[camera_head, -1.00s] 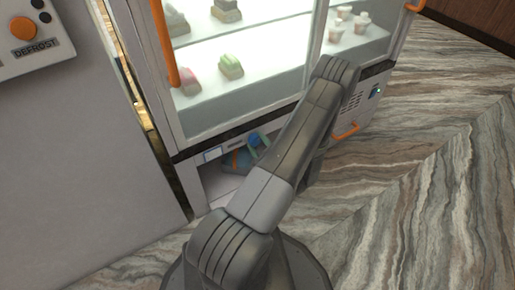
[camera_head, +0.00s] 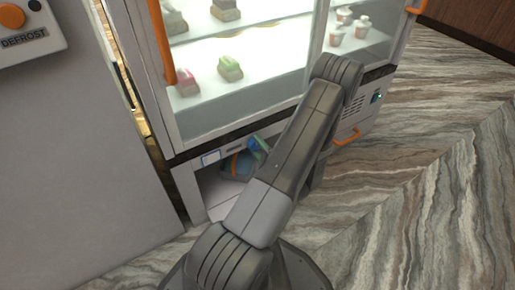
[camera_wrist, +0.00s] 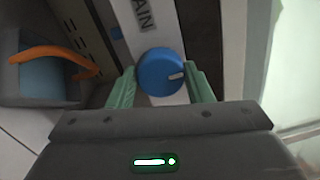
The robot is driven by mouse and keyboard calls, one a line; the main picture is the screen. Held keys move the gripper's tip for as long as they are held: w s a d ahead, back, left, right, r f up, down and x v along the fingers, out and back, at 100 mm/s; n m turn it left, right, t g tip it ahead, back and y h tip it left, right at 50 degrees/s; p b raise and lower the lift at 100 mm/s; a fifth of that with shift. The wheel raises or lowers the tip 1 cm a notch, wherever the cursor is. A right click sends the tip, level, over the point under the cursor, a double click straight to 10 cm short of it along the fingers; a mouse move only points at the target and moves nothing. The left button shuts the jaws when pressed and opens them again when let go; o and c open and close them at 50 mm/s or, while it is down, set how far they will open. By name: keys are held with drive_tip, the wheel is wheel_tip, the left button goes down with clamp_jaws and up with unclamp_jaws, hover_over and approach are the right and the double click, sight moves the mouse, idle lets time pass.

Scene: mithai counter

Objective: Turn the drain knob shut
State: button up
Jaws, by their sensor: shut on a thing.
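The blue drain knob (camera_wrist: 158,72) shows in the wrist view, round, with a pale pointer mark on its right side. It sits on a light panel (camera_wrist: 150,48) marked with letters ending in "AIN". My gripper (camera_wrist: 160,86) has its two green fingers on either side of the knob, shut on it. In the head view, a bit of blue (camera_head: 254,144) shows at the lower front of the display case, beside my arm. My arm hides most of my gripper there.
The glass display case (camera_head: 245,112) holds several sweets and cups. An open compartment (camera_head: 215,185) lies below it. An orange handle (camera_head: 346,138) is right of my arm. A grey panel with a defrost knob (camera_head: 12,16) stands at left. The marbled floor is clear at right.

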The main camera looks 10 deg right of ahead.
idle(0.3)
drive_tip(key=o, duration=1)
drive_tip(key=shift+s, duration=0.1)
drive_tip(key=p+v, duration=0.3)
drive_tip(key=v, duration=1)
drive_tip(key=shift+s, duration=0.3)
drive_tip(key=shift+w, duration=0.1)
drive_tip(key=b+x, duration=0.3)
drive_tip(key=x, duration=1)
drive_tip(key=shift+w, duration=0.35)
drive_tip(key=shift+s, duration=0.15)
